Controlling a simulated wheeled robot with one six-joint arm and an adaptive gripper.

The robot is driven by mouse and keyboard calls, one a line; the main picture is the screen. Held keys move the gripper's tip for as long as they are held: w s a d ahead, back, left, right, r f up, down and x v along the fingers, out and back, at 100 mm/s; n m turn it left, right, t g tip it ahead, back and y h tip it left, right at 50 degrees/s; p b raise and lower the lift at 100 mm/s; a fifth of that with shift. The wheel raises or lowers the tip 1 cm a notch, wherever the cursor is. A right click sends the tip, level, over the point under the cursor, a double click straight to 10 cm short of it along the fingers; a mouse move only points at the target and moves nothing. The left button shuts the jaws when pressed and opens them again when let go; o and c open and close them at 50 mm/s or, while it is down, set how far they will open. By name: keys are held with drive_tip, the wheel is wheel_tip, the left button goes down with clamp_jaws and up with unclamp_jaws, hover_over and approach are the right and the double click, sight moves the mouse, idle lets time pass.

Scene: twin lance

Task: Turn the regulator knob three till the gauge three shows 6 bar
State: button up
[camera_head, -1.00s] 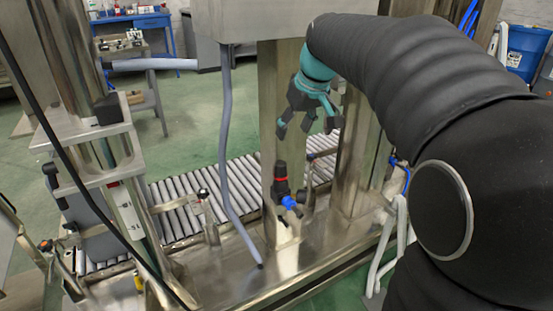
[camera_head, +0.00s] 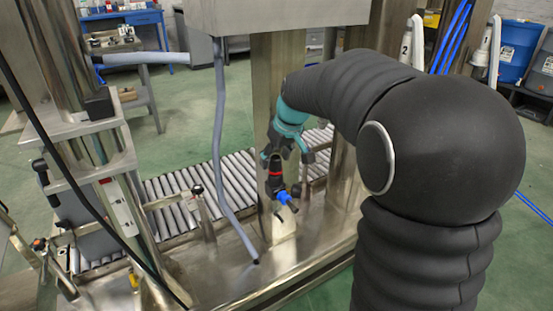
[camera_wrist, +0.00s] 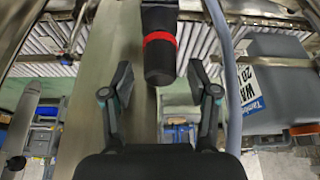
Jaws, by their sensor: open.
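A black regulator with a red ring and a blue fitting (camera_head: 282,197) is mounted low on the steel column. Its black knob end (camera_wrist: 159,67) points toward my gripper in the wrist view. My gripper (camera_head: 287,157) is open, just above the regulator in the head view, and partly covers its top. In the wrist view my two fingers (camera_wrist: 159,88) stand apart to left and right, with the knob end between and slightly beyond their tips, not gripped. I cannot make out a gauge face or reading, nor a number marking this regulator.
A grey hose (camera_head: 220,130) hangs left of the column; it also runs close right of my fingers in the wrist view (camera_wrist: 231,85). A roller conveyor (camera_head: 170,190) passes behind. A steel upright (camera_head: 385,75) stands right of the column. A grey labelled box (camera_wrist: 280,75) is at right.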

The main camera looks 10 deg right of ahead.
drive_tip(key=shift+w+f, duration=0.15)
drive_tip(key=shift+f, duration=0.25)
clamp_jaws()
